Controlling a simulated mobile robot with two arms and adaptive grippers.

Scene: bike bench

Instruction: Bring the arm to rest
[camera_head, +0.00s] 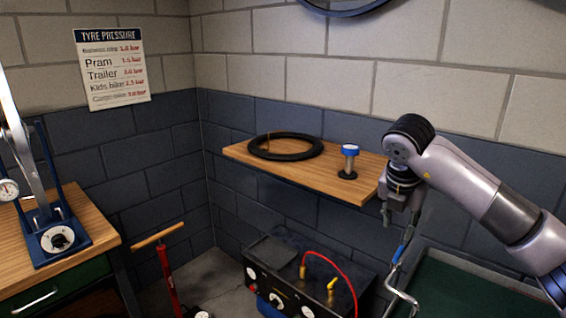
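My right arm reaches in from the right edge and bends down at its wrist. My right gripper (398,212) points downward just off the right end of the wooden wall shelf. Its fingers are small and dark here, and I cannot tell whether they are open or shut. A silver and blue curved piece (404,250) shows just below the fingers, and whether it touches them is unclear. My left gripper is not in view.
The wall shelf (328,180) carries a black ring (286,155) and a blue-topped item (349,161). Below stands a black box with gauges (284,290) and a red hose. A red pump (167,275) stands left of it. A workbench (92,238) holds a blue gauge stand (62,240).

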